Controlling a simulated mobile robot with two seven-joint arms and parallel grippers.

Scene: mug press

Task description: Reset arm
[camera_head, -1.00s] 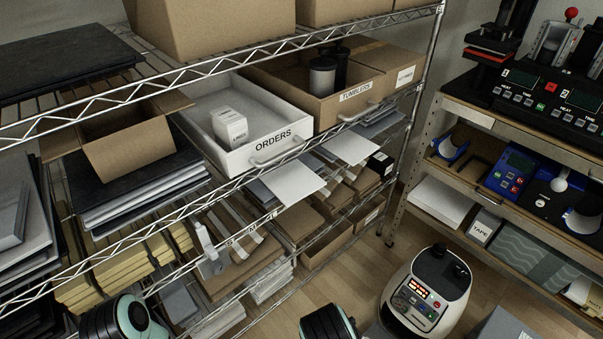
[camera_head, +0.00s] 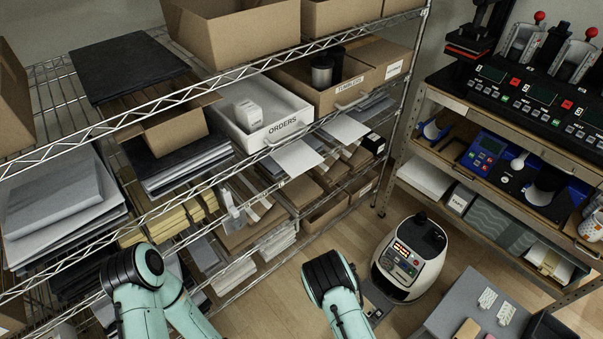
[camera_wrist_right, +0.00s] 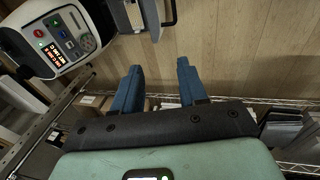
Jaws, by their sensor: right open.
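My right gripper (camera_wrist_right: 159,72) shows in the right wrist view. Its two blue fingers stand apart with nothing between them, over the wooden floor. In the head view, dark and mint-green links of both my arms rise from the bottom edge, in front of the wire shelf. Neither gripper can be made out there, and my left gripper is out of sight. The white and black machine with a lit display (camera_head: 409,257) stands on the floor just right of my right arm. It also shows at the upper left of the right wrist view (camera_wrist_right: 55,40).
The wire shelf on the left holds the white ORDERS bin (camera_head: 262,125), the TUMBLERS box (camera_head: 352,92) and paper stacks. A workbench with presses (camera_head: 530,95) stands at the right. A grey surface (camera_head: 465,300) is at the lower right. Some wooden floor is clear between them.

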